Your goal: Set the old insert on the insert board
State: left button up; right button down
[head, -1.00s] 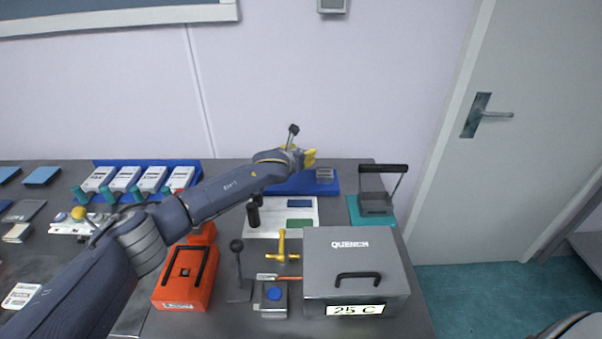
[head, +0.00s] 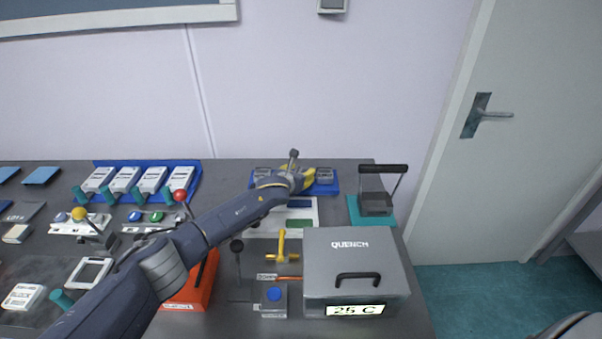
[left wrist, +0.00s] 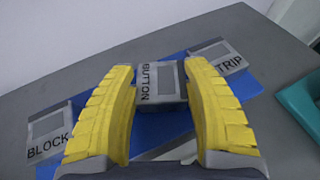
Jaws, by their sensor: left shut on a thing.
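My left gripper (head: 308,180) is over the blue insert board (head: 333,188) at the back of the bench. In the left wrist view its yellow fingers (left wrist: 162,85) are shut on a grey insert marked BUTTON (left wrist: 160,80). The insert is at the middle of the board (left wrist: 243,88), between an insert marked BLOCK (left wrist: 48,133) on the left and one marked TRIP (left wrist: 222,60) on the right. I cannot tell whether the held insert touches the board. In the head view my gripper hides it. My right gripper is not in view.
A grey QUENCH box (head: 355,265) stands in front at the right. A black-handled device (head: 376,205) on a teal base is right of the board. A white sheet (head: 265,228) lies in front of the board. An orange box (head: 195,290) is partly under my left arm.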

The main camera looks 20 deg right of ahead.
pick_arm(q)
jog(key=o, duration=1.1)
jog(key=shift+o, duration=0.2)
jog(key=shift+r, duration=0.1)
jog(key=shift+v, duration=5.95)
